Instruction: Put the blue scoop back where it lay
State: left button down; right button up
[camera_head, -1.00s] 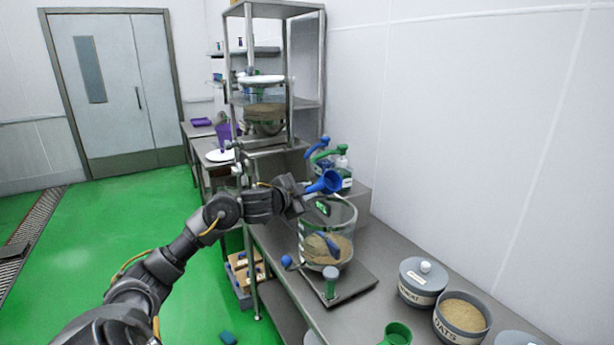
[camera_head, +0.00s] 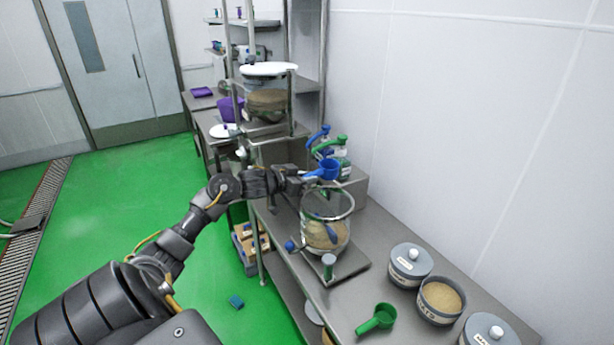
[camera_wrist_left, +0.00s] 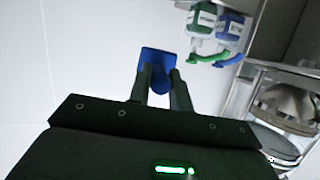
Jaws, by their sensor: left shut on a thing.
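My left gripper (camera_head: 297,178) is shut on the handle of the blue scoop (camera_head: 327,169) and holds it above the table, by the rim of the clear mixing vessel. In the left wrist view the blue scoop (camera_wrist_left: 157,68) sits between the two fingers (camera_wrist_left: 159,88); most of its bowl is hidden. The clear vessel (camera_head: 327,205) holds a tan powder and stands on a grey plate on the steel table (camera_head: 385,300). My right gripper is not in these views.
Jugs with blue and green spouts (camera_head: 334,147) stand just behind the scoop. Lidded tub (camera_head: 410,263) and open oats tub (camera_head: 440,301) stand at right. A shelf rack (camera_head: 305,60) rises behind.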

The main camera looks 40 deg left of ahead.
pick_arm(q)
jog(key=shift+w+a+r, duration=0.1)
jog(key=shift+r, duration=0.05)
dwell(0.3)
